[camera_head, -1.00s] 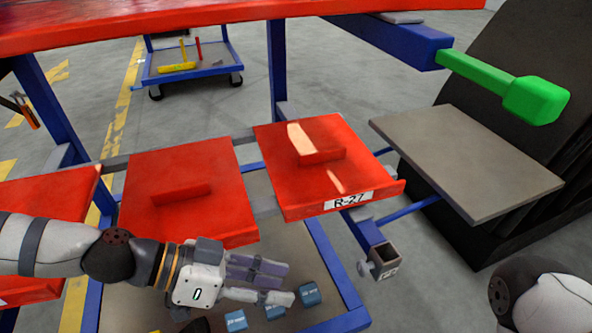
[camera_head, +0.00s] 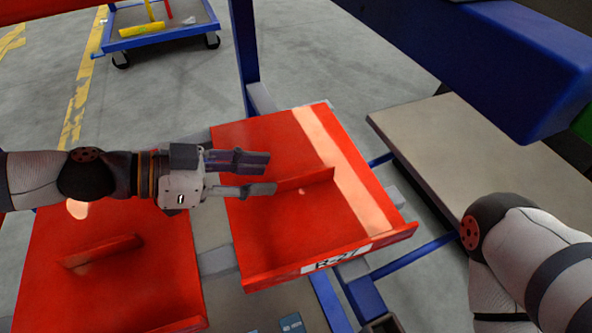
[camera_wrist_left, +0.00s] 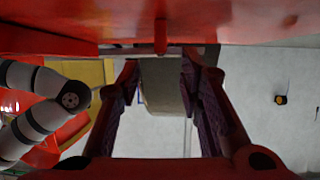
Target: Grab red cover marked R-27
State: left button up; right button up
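The red cover marked R-27 (camera_head: 285,235) lies on the blue frame in the middle of the head view, its white label on the front edge. A thin upright red ridge (camera_head: 310,180) crosses its top. My left gripper (camera_head: 271,174) is over the cover's left part, fingers pointing right, close to the ridge's left end. Its fingers are apart with nothing between them. In the left wrist view, the open fingers (camera_wrist_left: 160,75) flank a gap, with the ridge's end (camera_wrist_left: 161,37) ahead and the red cover (camera_wrist_left: 250,20) along the top. Contact is not clear. My right gripper is out of view.
Another red cover (camera_head: 110,275) with its own ridge lies to the left. A grey panel (camera_head: 440,150) is at the right, below a thick blue beam (camera_head: 500,60). My right arm (camera_head: 530,260) is at lower right. A blue cart (camera_head: 160,32) stands behind.

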aim_at(297, 174)
pick_arm(q)
jog(key=x, duration=0.7)
jog(key=shift+w+d+r, duration=0.1)
jog(key=shift+r, duration=0.05)
grip_shut()
jog(key=shift+r, duration=0.1)
